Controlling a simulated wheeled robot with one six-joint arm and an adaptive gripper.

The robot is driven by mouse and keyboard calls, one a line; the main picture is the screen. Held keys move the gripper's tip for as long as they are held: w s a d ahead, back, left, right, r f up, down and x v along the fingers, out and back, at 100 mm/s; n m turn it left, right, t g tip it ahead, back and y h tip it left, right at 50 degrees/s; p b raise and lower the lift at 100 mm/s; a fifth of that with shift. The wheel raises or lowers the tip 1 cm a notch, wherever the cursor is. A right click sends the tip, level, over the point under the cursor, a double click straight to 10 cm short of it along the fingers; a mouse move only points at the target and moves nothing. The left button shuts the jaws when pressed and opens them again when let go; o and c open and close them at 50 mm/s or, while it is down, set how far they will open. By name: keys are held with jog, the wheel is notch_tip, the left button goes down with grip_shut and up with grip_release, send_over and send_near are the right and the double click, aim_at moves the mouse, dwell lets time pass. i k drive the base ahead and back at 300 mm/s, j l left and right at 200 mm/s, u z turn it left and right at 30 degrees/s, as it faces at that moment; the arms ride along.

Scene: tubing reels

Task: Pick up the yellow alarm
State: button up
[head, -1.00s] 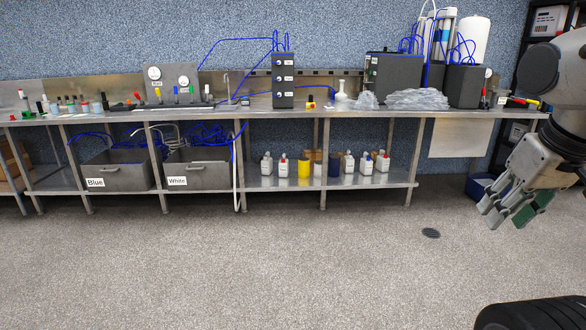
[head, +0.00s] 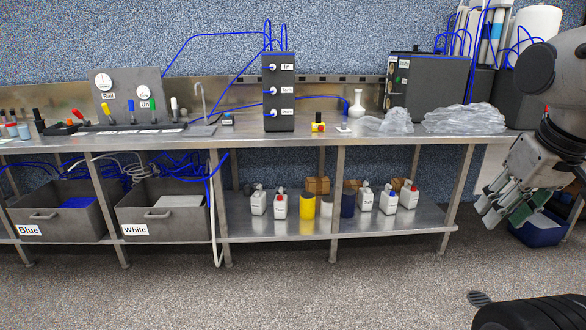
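A small yellow box with a red and dark top (head: 318,122), which looks like the yellow alarm, stands on the steel bench top. It is right of the dark three-knob box and left of a white flask. My gripper (head: 503,212) hangs at the right edge of the head view, in front of and below the bench top, well apart from the alarm. Its fingers look spread, with nothing seen between them.
The steel bench (head: 360,138) runs along the wall. Near the alarm are the dark box (head: 279,95), the white flask (head: 357,103) and clear plastic bags (head: 465,119). Bottles and a yellow cylinder (head: 307,207) stand on the lower shelf.

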aim_at(315, 126)
jog(key=i, duration=1.5)
jog(key=i+l, duration=0.1)
jog(key=i, duration=1.45)
jog(key=j+u, duration=0.05)
jog(key=j, duration=0.05)
